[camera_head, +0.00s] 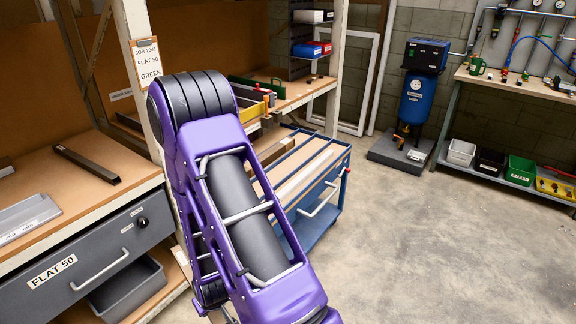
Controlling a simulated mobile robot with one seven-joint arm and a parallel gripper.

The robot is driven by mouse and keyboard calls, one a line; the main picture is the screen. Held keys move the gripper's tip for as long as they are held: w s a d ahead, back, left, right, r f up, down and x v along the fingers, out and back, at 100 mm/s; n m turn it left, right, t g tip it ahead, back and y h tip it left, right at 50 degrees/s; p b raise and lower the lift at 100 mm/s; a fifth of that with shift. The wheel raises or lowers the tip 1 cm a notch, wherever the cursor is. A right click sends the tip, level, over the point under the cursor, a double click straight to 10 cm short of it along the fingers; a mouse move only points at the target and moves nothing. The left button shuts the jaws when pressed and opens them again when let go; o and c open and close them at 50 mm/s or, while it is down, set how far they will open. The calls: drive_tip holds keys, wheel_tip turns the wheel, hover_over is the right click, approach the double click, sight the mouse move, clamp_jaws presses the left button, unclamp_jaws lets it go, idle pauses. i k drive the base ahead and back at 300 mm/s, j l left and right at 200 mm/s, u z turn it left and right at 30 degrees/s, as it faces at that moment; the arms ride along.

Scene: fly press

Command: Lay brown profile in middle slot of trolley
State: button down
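The blue trolley (343,158) stands right of centre, with long slots over a wood-coloured top. A pale grey strip (304,175) lies along its top. A brown bar (275,152) shows at the trolley's left end beside my purple arm; I cannot tell whether it rests there or is held. A dark brown-grey bar (87,164) lies on the left bench. My arm covers the near left part of the trolley. My gripper is not visible, hidden or outside the picture.
The left bench (130,168) has a drawer labelled FLAT 50 and a grey metal piece (28,216). A shelf post (137,60) carries a job card (146,62) reading FLAT 50, GREEN. A blue tank unit (418,100) stands at the back. The right floor is clear.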

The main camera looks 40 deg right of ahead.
sight(288, 167)
drive_tip(key=i+l+u, duration=0.1)
drive_tip(key=l, duration=0.5)
drive_tip(key=i+l+u, duration=0.1)
drive_tip(key=i+l, duration=0.15)
drive_tip(key=l, duration=0.4)
drive_tip(key=i+l, duration=0.1)
drive_tip(key=l, duration=0.5)
drive_tip(key=i+l+u, duration=0.15)
drive_tip(key=l, duration=0.5)
drive_tip(key=i+l+u, duration=0.1)
drive_tip(key=l, duration=0.55)
drive_tip(key=l+u, duration=0.1)
drive_tip(key=l, duration=0.55)
drive_tip(key=i, duration=0.05)
